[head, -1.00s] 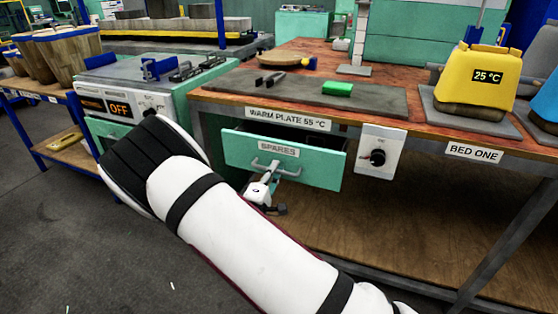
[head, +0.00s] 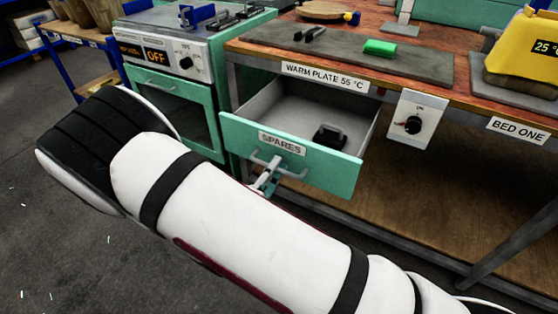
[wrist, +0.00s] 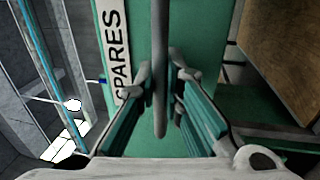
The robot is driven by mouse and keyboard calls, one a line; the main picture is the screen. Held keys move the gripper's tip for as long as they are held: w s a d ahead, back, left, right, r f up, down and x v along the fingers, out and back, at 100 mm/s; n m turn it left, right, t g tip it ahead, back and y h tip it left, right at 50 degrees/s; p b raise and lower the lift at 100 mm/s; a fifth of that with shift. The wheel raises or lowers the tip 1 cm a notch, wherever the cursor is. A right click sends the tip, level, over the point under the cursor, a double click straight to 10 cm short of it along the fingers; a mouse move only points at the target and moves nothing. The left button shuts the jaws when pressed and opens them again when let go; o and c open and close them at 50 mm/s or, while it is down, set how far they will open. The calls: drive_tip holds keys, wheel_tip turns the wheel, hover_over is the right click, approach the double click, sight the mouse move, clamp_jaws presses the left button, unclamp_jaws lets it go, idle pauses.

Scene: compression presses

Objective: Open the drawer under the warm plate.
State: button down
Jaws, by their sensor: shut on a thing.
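The green drawer (head: 330,172) labelled SPARES stands pulled out under the warm plate (head: 350,55), below the sign WARM PLATE 55 °C. Its inside shows, with a small black object (head: 329,136) with a handle in it. The grey bar handle (head: 279,165) is on the drawer's front. My gripper (head: 262,185) is at the handle, partly hidden by my arm in the head view. In the wrist view my gripper's fingers (wrist: 160,95) are on both sides of the handle (wrist: 160,60) and shut on it, with the SPARES label beside it.
A green cabinet with an OFF display (head: 158,55) stands left of the drawer. A switch box (head: 413,122) hangs right of it, on the bench edge. A green block (head: 380,47) lies on the warm plate. A wooden lower shelf (head: 420,185) lies below.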

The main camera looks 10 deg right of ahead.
idle(0.3)
drive_tip(key=c, duration=1.7)
unclamp_jaws()
drive_tip(key=v, duration=1.2)
drive_tip(key=shift+f, duration=0.1)
